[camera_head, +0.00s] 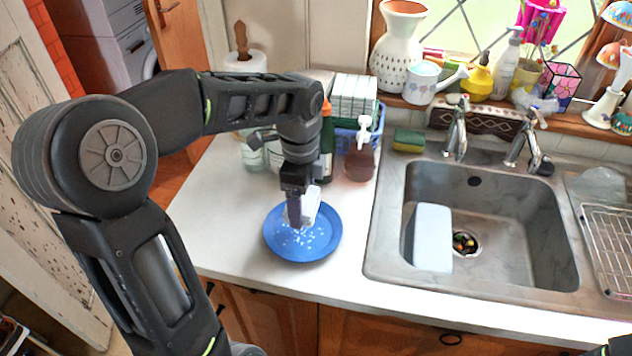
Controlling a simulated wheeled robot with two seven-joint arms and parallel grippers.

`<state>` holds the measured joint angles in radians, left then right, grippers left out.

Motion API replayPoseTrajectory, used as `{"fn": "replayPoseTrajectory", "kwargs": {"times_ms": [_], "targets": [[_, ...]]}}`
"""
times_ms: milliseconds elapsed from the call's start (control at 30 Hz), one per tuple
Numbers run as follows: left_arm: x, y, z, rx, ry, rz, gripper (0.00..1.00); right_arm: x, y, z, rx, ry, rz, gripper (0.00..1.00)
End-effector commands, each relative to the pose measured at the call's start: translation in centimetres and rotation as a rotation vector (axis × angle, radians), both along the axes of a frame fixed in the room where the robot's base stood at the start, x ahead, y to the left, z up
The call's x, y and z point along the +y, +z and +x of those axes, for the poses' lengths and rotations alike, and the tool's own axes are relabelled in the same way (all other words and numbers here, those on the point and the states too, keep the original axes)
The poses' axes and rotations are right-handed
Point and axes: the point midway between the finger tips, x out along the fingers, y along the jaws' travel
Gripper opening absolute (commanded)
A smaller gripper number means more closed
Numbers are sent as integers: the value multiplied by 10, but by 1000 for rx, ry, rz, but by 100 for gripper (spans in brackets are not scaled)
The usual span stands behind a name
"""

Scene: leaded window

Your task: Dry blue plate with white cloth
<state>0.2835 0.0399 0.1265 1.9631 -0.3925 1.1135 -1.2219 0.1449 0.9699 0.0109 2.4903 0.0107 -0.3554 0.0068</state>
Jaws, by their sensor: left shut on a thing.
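The blue plate (282,242) lies flat on the white counter, left of the sink, with small pale specks on its surface. My left gripper (300,217) points down over the plate and is shut on the white cloth (309,204). The cloth is bunched between the fingers, over the middle of the plate. The gripper hides part of the cloth and the plate. I cannot tell whether the cloth touches the plate. Of my right arm only a dark piece shows at the bottom right corner; its gripper is out of view.
Behind the plate stand a dark bottle (326,150), a soap dispenser (361,150) and a blue basket (347,137). The steel sink (520,230) is on the right, with a white board (432,238) inside. A sponge (408,140) lies behind it. Counter (225,225) left of the plate is clear.

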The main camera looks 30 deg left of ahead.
Motion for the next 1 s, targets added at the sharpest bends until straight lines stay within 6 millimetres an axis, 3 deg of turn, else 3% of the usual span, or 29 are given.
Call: {"fn": "replayPoseTrajectory", "kwargs": {"times_ms": [467, 1000], "targets": [[0, -6, 0, 0, 0, 0, 47, 0, -5, 0, -1, 1, 1, 36], [0, -57, 0, 0, 0, 0, 47, 2, -43, 5, -17, 5, 12, 36]]}}
